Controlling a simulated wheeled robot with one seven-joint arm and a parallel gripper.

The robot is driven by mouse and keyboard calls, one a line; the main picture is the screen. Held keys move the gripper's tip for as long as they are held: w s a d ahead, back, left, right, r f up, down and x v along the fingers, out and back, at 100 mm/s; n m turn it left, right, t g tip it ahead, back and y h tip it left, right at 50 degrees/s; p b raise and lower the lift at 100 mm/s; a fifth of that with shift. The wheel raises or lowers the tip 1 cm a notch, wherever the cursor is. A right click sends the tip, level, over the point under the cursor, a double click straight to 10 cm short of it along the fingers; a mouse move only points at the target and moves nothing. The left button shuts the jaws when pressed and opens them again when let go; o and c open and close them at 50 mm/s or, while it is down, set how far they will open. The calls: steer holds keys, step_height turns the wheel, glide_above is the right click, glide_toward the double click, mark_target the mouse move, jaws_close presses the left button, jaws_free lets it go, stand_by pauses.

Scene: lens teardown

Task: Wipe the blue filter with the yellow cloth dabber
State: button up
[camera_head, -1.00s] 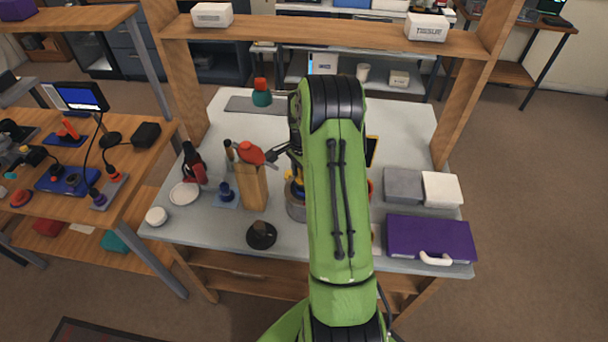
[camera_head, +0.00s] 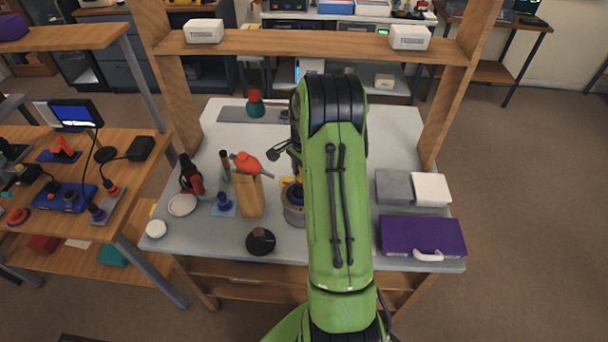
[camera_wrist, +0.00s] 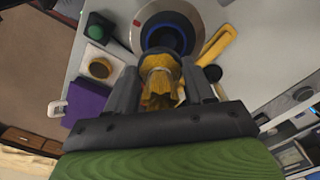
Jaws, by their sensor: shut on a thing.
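My gripper (camera_wrist: 163,82) is shut on the yellow cloth dabber (camera_wrist: 159,88), whose frayed yellow head shows between the fingers in the wrist view. Just beyond it is a dark blue ring, which looks like the blue filter (camera_wrist: 186,42), set inside a wide silver ring (camera_wrist: 127,32). The dabber overlaps the near edge of the blue ring in this view; I cannot tell whether they touch. In the head view a grey cylinder (camera_head: 292,216) with blue inside stands at the table's middle, partly behind my arm. My gripper is mostly hidden there.
A wooden block (camera_head: 250,197) with an orange-red tool on top stands left of the cylinder, with a black round object (camera_head: 260,241) in front. Grey (camera_head: 392,187) and white (camera_head: 431,189) blocks and a purple case (camera_head: 408,235) lie right. A yellow tool (camera_wrist: 218,44) lies near the ring.

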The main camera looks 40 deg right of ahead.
steer(key=shift+a+r+p, duration=0.1)
steer(key=shift+r+p, duration=0.65)
steer(key=shift+r, duration=0.7)
